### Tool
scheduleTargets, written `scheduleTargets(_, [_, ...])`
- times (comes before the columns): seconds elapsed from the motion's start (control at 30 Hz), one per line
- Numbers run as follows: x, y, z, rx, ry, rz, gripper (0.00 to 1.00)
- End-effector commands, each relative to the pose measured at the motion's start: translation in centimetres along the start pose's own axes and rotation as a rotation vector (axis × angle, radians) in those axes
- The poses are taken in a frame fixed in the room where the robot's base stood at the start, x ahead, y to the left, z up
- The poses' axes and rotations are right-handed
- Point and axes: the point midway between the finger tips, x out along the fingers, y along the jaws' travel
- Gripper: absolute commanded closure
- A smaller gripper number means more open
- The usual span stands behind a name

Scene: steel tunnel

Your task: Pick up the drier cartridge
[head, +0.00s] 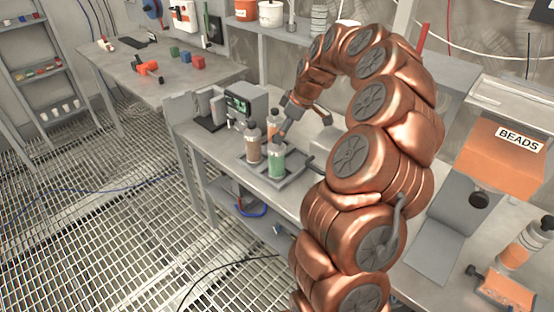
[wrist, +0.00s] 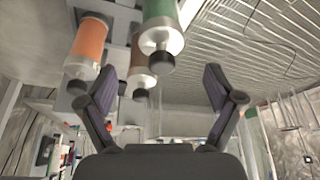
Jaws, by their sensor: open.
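Three capped clear cartridges stand upright in a grey tray (head: 293,180) on the bench in the head view: a green one (head: 277,163) in front, a brown one (head: 253,146) to its left and an orange one (head: 273,122) behind. I cannot tell which is the drier cartridge. My gripper (head: 283,129) reaches down close to their caps, partly hidden. In the wrist view my gripper (wrist: 158,92) is open and empty. There the green cartridge (wrist: 160,30), brown cartridge (wrist: 138,70) and orange cartridge (wrist: 88,42) appear inverted, with the green cap between the fingers' lines.
A grey device with a small screen (head: 246,108) stands left of the tray. A second table (head: 150,72) holds coloured blocks. The grating floor (head: 90,220) at left is mostly clear.

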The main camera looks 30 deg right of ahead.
Motion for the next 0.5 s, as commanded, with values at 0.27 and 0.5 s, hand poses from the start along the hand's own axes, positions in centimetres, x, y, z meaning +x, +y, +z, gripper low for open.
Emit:
scheduleTargets(0.27, [2.0,-0.2,-0.2,0.001,-0.003,-0.007,0.09])
scheduleTargets(0.5, [5.0,-0.2,-0.3,0.001,-0.002,-0.004,0.09])
